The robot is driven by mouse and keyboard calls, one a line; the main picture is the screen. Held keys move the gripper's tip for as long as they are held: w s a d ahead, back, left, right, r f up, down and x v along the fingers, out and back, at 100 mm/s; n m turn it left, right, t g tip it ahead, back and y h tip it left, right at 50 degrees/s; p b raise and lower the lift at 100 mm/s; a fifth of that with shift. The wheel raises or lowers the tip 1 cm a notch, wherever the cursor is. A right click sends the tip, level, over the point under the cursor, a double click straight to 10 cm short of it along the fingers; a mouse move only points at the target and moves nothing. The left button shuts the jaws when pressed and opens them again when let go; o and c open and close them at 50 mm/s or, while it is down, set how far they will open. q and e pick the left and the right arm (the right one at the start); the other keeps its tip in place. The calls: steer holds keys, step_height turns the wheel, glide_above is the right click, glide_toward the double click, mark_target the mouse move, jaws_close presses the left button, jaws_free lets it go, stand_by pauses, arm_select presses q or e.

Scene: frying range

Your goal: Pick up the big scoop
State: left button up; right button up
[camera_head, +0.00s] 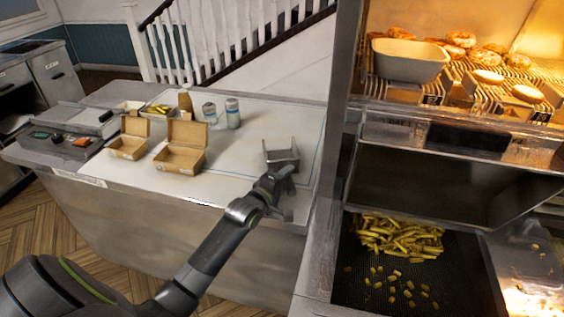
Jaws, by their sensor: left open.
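My left arm reaches in from the lower left. My right gripper is not in view.
Two open cardboard boxes (181,158) (129,147) and two shakers (232,112) (209,112) stand left of the scoop. Chips (398,236) lie in the dark fry station at right. A metal post (338,120) rises beside the counter. Food sits under the warmer, with a beige tub (409,62).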

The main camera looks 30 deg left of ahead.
arm_select(q)
steer(key=shift+w, duration=0.15)
jaws_close()
stand_by(0.5)
